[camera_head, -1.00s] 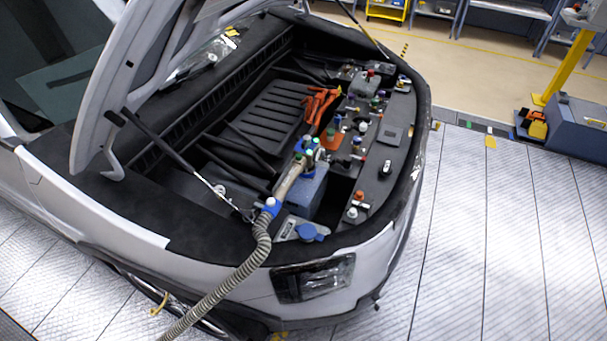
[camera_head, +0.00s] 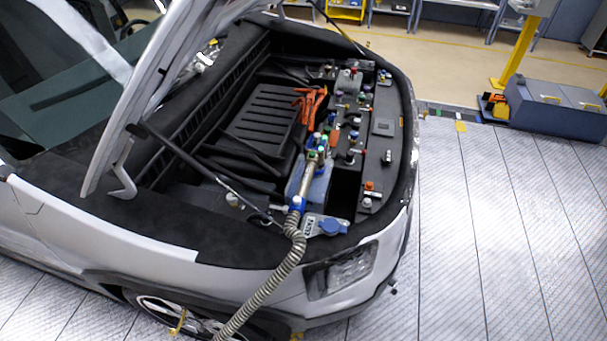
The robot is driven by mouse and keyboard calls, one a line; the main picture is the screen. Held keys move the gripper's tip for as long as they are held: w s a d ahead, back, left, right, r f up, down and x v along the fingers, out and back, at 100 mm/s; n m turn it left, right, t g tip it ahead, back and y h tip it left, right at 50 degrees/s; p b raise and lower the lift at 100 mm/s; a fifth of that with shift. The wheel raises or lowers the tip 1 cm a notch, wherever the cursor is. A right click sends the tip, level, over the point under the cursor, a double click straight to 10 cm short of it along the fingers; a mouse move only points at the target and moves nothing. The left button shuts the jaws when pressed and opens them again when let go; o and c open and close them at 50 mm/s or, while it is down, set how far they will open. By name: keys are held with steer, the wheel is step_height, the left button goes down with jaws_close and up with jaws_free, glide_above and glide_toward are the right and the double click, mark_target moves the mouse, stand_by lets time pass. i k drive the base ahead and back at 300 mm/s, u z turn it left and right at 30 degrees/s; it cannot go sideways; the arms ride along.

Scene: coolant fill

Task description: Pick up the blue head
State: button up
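A ribbed grey hose (camera_head: 262,292) rises from the bottom edge, over the car's front edge, to a blue collar (camera_head: 297,204). A pale metal tube (camera_head: 306,179) runs from this collar into the engine bay and ends among small blue and green fittings (camera_head: 317,146). I take this hose end as the blue head, but I cannot tell which blue part is meant. A round blue cap (camera_head: 334,227) sits on a grey plate just right of the collar. My gripper is not in view.
The raised hood (camera_head: 150,95) and its strut (camera_head: 190,160) stand at the left of the bay. Orange clamps (camera_head: 311,101) lie in the bay. A blue-grey cabinet (camera_head: 556,102) stands at the right by a yellow post (camera_head: 517,55). The floor (camera_head: 490,230) right of the car is clear.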

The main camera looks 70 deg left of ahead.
mark_target(314, 168)
steer(key=k, duration=1.4)
steer(key=u, duration=2.55)
steer(key=i, duration=0.75)
steer(key=z, duration=0.15)
